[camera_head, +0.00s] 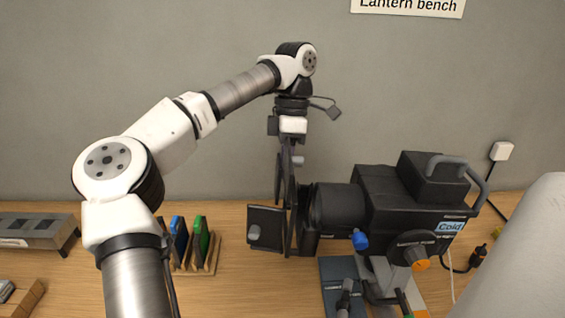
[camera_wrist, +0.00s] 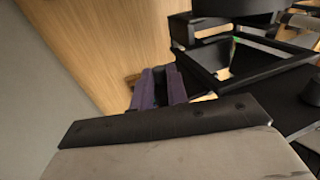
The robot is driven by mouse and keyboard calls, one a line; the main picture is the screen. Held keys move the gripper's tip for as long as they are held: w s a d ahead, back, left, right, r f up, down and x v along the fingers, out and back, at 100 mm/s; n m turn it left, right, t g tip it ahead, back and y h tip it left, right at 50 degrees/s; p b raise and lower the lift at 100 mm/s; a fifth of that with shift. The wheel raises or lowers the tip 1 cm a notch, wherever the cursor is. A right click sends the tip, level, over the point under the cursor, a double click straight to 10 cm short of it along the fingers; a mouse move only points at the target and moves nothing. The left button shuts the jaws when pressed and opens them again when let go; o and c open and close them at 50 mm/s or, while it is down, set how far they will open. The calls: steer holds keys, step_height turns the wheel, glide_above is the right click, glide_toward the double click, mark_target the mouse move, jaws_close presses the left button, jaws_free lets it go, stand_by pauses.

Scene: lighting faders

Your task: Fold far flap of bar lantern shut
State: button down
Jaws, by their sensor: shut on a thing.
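The black bar lantern (camera_head: 340,207) stands on the bench, its round barrel facing left and a "Cold" label on its rear. At its front is a dark frame, which also shows in the wrist view (camera_wrist: 215,75). One black flap with a grey knob (camera_head: 253,235) sticks out left on the near side. My gripper (camera_head: 289,160) is above and behind the frame, pointing down. In the wrist view its purple fingers (camera_wrist: 158,88) are closed around a dark piece. This appears to be the far flap's grip; the flap itself is mostly hidden.
A wooden rack (camera_head: 202,262) with blue and green slabs stands left of the lantern. A blue knob (camera_head: 359,241), an orange-tipped dial (camera_head: 416,262) and a dark blue plate (camera_head: 338,272) are by the lantern's near side. The wall is close behind.

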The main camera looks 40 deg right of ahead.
steer(key=shift+s+d+m, duration=0.1)
steer(key=shift+s+m, duration=0.05)
steer(key=shift+m, duration=0.15)
stand_by(0.4)
steer(key=c, duration=1.4)
jaws_free()
steer(key=shift+o, duration=0.2)
